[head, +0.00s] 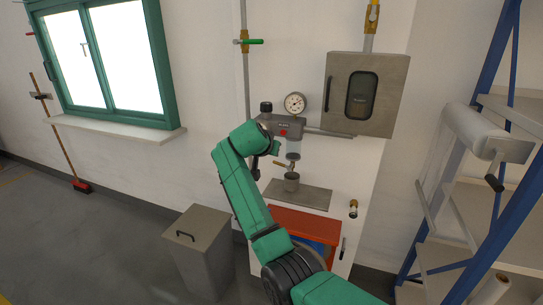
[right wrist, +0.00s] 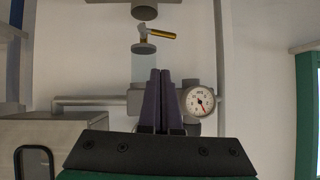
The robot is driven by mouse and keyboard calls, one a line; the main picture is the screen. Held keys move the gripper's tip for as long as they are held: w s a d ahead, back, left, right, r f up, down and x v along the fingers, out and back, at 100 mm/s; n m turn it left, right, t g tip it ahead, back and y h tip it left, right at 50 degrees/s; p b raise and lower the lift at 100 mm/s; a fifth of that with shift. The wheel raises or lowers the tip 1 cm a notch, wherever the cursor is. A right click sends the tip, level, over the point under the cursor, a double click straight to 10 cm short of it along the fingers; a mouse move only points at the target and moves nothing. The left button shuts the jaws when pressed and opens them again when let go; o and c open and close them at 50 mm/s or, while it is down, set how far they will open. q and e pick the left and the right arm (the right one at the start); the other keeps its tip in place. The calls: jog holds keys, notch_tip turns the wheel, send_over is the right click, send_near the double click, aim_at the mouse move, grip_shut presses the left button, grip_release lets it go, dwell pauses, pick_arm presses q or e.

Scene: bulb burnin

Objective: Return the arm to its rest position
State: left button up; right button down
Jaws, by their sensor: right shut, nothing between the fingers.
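My right arm, green with dark joints, reaches up from the bottom of the head view. Its gripper (head: 274,148) is in front of the wall-mounted grey machine (head: 284,124), mostly hidden by its own wrist. In the right wrist view the two dark fingers of the right gripper (right wrist: 160,76) are together with nothing between them. That view is upside down, and the machine's round gauge (right wrist: 201,102) shows beside the fingers. I cannot tell whether the fingers touch the machine. My left gripper is not in view.
Blue-framed shelving (head: 490,150) stands at right. The floor at left is mostly clear.

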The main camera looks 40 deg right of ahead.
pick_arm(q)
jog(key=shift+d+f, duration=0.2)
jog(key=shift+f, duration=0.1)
pick_arm(e)
jog(key=shift+v, duration=0.95)
jog(key=shift+w+f, duration=0.1)
